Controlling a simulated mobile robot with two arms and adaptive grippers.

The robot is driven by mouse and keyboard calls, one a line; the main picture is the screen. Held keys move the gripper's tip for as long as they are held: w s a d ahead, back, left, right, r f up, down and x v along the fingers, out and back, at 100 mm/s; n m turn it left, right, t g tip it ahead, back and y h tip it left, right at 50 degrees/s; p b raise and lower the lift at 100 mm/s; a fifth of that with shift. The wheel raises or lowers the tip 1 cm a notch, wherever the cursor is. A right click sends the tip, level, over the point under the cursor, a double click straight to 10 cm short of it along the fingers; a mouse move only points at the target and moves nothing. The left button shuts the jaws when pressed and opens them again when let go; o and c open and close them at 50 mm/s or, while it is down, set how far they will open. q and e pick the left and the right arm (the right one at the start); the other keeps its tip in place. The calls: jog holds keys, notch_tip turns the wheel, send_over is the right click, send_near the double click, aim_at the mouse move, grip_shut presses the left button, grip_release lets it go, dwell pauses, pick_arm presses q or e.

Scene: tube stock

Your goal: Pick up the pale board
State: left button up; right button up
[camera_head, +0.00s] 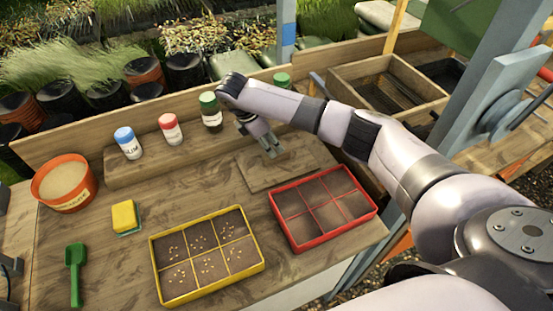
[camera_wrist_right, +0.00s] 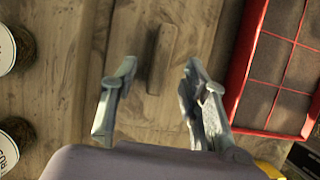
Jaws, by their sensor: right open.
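The pale board (camera_head: 302,163) lies flat on the wooden bench, behind the red tray; its colour is close to the bench's. In the right wrist view the board (camera_wrist_right: 195,35) fills the middle, with a raised wooden bar (camera_wrist_right: 161,58) on it, like a handle. My right gripper (camera_head: 271,152) is above the board in the head view and hides part of it. In the right wrist view the gripper (camera_wrist_right: 160,66) is open and empty, one finger either side of the bar as seen from above. My left gripper is not in view.
The red tray (camera_head: 372,208) stands close in front of the board. A yellow tray (camera_head: 157,262) with seeds is nearer and left. Capped jars, including a red-capped one (camera_head: 171,129), stand on a raised ledge behind. A wooden crate (camera_head: 335,87) is at the back right.

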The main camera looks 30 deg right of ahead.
aim_at(275, 150)
jog(key=p+x, duration=0.1)
jog(key=x, duration=0.3)
jog(key=shift+s+d+f+p, duration=0.1)
jog(key=shift+f+p, duration=0.25)
jog(key=shift+p, duration=0.05)
jog(key=shift+d+f, duration=0.15)
jog(key=shift+f, duration=0.25)
grip_shut()
